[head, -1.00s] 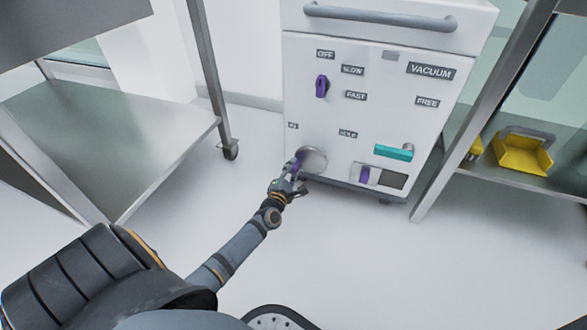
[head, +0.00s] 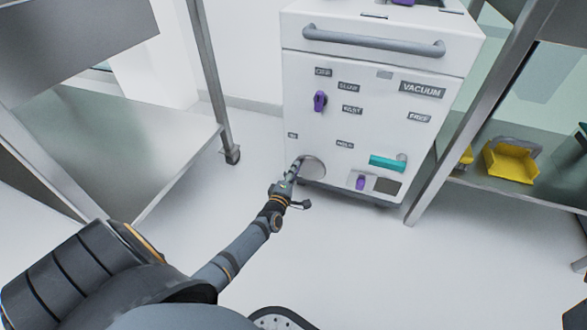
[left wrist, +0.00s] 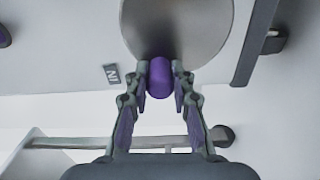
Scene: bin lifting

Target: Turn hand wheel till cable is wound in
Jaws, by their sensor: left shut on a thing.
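The hand wheel (head: 314,168) is a grey metal disc low on the front of a white machine (head: 362,110). It also shows at the top of the left wrist view (left wrist: 178,25). Its purple handle (left wrist: 159,78) stands between the fingers of my left gripper (left wrist: 159,90), which is shut on it. In the head view my left gripper (head: 292,170) is at the wheel's left edge and covers the handle. No cable can be made out. My right gripper is not in view.
The machine front carries a purple knob (head: 320,100), a teal lever (head: 387,163), a purple switch (head: 360,182) and a grey bar handle (head: 375,40). A steel table (head: 120,140) stands left. A shelf with a yellow bin (head: 511,163) stands right. The floor between is clear.

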